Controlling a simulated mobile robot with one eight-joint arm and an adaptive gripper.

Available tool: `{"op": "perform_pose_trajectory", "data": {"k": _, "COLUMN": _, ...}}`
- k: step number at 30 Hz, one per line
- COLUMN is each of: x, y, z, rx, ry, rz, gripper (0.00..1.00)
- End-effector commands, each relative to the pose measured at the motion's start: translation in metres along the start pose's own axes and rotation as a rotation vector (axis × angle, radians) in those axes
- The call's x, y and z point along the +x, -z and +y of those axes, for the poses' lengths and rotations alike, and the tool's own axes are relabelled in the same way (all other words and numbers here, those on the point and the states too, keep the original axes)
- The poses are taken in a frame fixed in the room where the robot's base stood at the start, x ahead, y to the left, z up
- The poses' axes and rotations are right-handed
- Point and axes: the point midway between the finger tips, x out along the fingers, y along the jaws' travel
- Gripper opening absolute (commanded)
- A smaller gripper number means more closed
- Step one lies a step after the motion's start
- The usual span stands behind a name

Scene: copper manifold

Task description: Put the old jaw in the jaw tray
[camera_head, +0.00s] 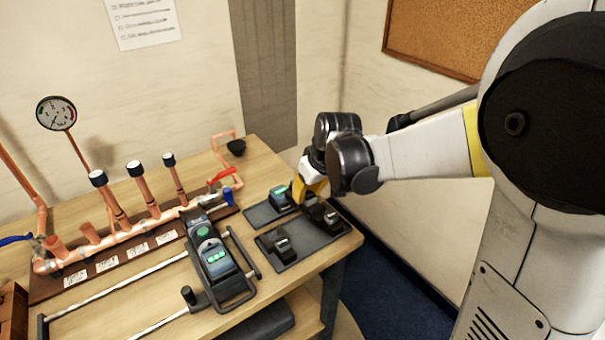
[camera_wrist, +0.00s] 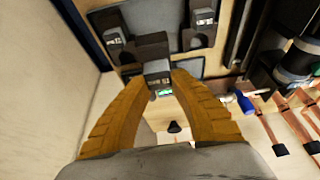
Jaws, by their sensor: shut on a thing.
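My gripper (camera_wrist: 158,75) has its yellow fingers closed on a dark jaw (camera_wrist: 151,52) with a silver-grey tagged end, which I take to be the old jaw. In the head view, my gripper (camera_head: 314,190) is over the right side of the trays, pointing down. The jaw tray (camera_head: 293,257) is the dark front tray; it also shows at the top of the wrist view (camera_wrist: 160,16). Two other dark jaws, one at left (camera_head: 283,247) and one at right (camera_head: 331,218), are in it. The held jaw is near the tray's back edge; I cannot tell whether it touches.
A second dark tray (camera_head: 257,214) behind holds a block with a green display (camera_head: 279,198). The press tool (camera_head: 216,260) lies left of the trays. The copper manifold (camera_head: 120,238) stands further left. The wall is close behind my gripper.

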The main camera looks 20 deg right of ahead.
Motion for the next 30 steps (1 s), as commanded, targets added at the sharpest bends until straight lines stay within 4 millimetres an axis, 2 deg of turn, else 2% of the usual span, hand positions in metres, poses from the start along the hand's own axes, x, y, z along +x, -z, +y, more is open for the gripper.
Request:
{"op": "perform_pose_trajectory", "data": {"k": 1, "x": -0.003, "y": 0.001, "z": -0.001, "rx": -0.001, "ry": 0.001, "rz": 0.001, "gripper": 0.00}}
{"op": "perform_pose_trajectory", "data": {"k": 17, "x": 0.022, "y": -0.020, "z": -0.004, "rx": -0.008, "ry": 0.003, "rz": 0.001, "gripper": 0.00}}
{"op": "perform_pose_trajectory", "data": {"k": 30, "x": 0.056, "y": -0.033, "z": -0.004, "rx": -0.007, "ry": 0.003, "rz": 0.001, "gripper": 0.00}}
